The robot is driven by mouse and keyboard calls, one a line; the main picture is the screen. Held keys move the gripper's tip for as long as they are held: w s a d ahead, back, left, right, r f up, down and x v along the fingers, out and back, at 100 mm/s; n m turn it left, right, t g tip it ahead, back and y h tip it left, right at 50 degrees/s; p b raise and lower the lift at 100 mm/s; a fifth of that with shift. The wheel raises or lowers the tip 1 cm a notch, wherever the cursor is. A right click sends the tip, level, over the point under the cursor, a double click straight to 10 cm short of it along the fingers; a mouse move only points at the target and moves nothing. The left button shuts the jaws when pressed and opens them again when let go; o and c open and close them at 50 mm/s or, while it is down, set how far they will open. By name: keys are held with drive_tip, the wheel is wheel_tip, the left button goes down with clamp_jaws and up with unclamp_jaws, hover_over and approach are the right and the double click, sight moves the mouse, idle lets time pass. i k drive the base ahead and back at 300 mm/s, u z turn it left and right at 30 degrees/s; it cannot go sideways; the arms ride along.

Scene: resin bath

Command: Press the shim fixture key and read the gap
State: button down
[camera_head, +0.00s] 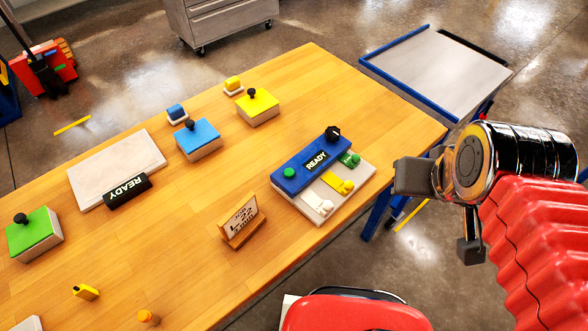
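The likely shim fixture is a blue block (300,160) on a pale base (335,205), at the right part of the wooden table. A green knob and a black knob stand on the block. White (318,201), yellow (338,184) and green (350,159) pieces lie along its front side. A wooden stand (240,222) holds a job card, its text only partly legible. My gripper (440,212) is at the right, apart from the fixture and beyond the table edge. Its finger opening is unclear, and I see nothing held.
A pale plate (110,172) has a second "READY" display (127,191). Green (35,232), blue (197,138) and yellow (258,105) knobbed blocks stand on the wooden table (180,250). A blue-edged grey tray table (440,70) stands behind right.

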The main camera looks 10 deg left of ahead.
sight(289, 173)
drive_tip(key=z, duration=0.05)
drive_tip(key=k, duration=1.3)
drive_tip(key=u, duration=1.4)
drive_tip(key=i, duration=1)
drive_tip(key=u, duration=0.1)
